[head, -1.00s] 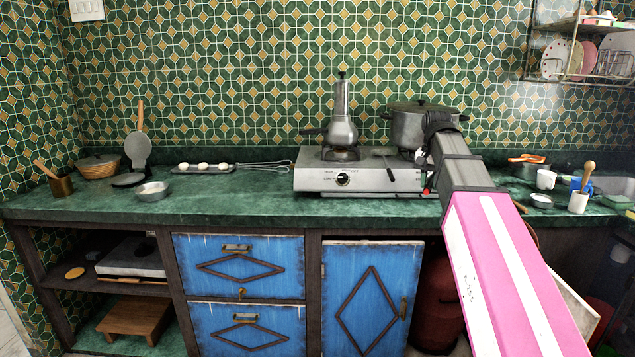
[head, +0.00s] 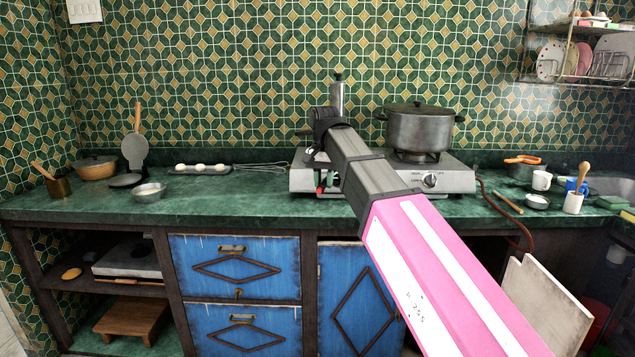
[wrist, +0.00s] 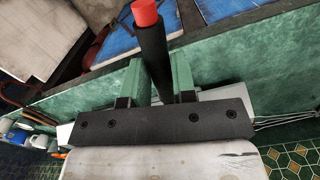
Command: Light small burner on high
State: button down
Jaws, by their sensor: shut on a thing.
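The grey gas hotplate (head: 462,179) stands on the green counter with two burners. A large lidded pot (head: 418,131) sits on the right burner (head: 416,156). Its right knob (head: 429,180) shows on the front face. A metal coffee pot (head: 338,97) stands at the left burner, mostly hidden behind my arm, as are that burner and the left knob. My gripper (head: 322,178) is in front of the left part of the hotplate. In the wrist view my gripper (wrist: 157,78) is shut on a black rod with a red end (wrist: 150,45), which looks like a lighter.
A tray of eggs (head: 200,169) and a whisk (head: 262,168) lie left of the hotplate. A metal bowl (head: 149,192) is farther left. Mugs (head: 542,180) and a wooden stick (head: 508,202) are at the right.

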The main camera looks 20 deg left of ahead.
jog(key=w+a, duration=0.1)
jog(key=w, duration=0.7)
jog(key=w+a, duration=0.2)
jog(key=w, duration=0.6)
jog(key=shift+a+f, duration=0.2)
jog(key=shift+a, duration=0.05)
jog(key=shift+w, duration=0.5)
dwell(0.6)
jog(key=shift+s, duration=0.7)
jog(key=shift+w, duration=0.8)
jog(key=shift+s, duration=0.1)
jog(key=shift+s, duration=0.7)
